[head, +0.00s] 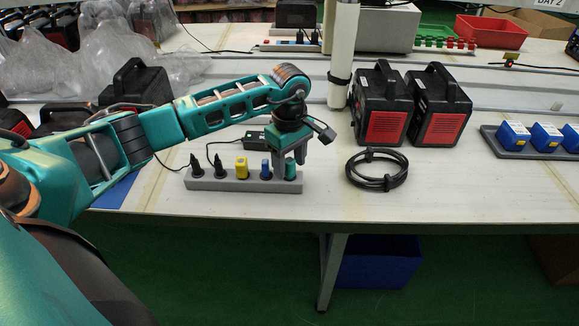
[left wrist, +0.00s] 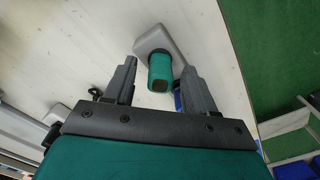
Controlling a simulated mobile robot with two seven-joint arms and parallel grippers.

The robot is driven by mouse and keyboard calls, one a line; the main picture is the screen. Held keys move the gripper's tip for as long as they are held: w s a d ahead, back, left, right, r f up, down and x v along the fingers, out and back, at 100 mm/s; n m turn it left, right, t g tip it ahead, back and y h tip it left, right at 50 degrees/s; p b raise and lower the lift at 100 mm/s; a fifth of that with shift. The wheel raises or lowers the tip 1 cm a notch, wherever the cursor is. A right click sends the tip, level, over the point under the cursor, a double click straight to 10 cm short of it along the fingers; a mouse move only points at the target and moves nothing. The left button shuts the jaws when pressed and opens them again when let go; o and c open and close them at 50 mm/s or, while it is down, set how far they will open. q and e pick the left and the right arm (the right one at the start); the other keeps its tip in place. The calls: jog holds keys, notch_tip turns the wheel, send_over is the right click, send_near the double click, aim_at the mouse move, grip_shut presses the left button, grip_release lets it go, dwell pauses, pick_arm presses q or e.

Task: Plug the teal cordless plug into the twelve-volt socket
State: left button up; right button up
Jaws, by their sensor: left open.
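The teal plug (head: 291,170) stands upright at the right end of a grey power strip (head: 215,184). In the left wrist view the teal plug (left wrist: 160,70) shows beyond and between the fingertips, at the end of the grey strip (left wrist: 172,38). My left gripper (head: 289,164) points down over that end. It is open, its two fingers to either side of the plug, with no clear contact visible. My right gripper is in neither view. I cannot make out a socket marked twelve-volt; the gripper partly hides the strip's right end.
Beside the teal plug on the strip are a blue plug (head: 265,169), a yellow plug (head: 242,167) and two black corded plugs (head: 220,168). A black box (head: 254,141) lies behind. A coiled cable (head: 377,169) and two black-and-red power units (head: 383,110) stand to the right.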

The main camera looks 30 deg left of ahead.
pick_arm(q)
jog(key=shift+c, duration=0.2)
grip_shut()
dwell(0.4)
jog(key=shift+r, duration=0.15)
notch_tip(320, 180, up, 20)
jog(key=shift+p, duration=0.45)
jog(key=m, duration=0.8)
send_near(290, 160)
jog(key=s+d+f, duration=0.4)
jog(key=d+f, duration=0.1)
jog(key=s+d+f+m, duration=0.6)
jog(key=f+m, duration=0.1)
jog(key=f, duration=0.2)
jog(key=shift+s+p, duration=0.3)
jog(key=shift+s, duration=0.1)
